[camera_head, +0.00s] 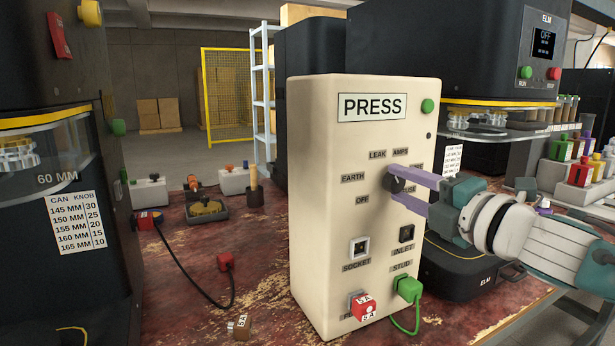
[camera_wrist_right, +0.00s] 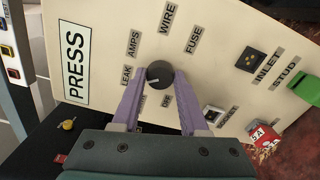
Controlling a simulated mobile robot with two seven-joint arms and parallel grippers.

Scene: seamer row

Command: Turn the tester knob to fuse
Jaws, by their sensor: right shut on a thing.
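The tester (camera_head: 310,220) is a cream box headed PRESS, upright on the worn red bench. Its round dark knob (camera_wrist_right: 160,73) sits among labels LEAK, AMPS, WIRE, FUSE, EARTH and OFF. My right gripper (camera_head: 405,188) has its purple fingers on either side of the knob, shut on it. In the right wrist view a pale line on the knob lies on its left part, roughly toward LEAK; its exact setting is hard to tell. My left gripper is not in view.
A green plug (camera_head: 408,288) with a cable sits at STUD, and a red 5A block (camera_head: 364,305) sits low on the tester's front. A black cable with a red plug (camera_head: 225,262) lies left. Dark seamer machines stand left and behind.

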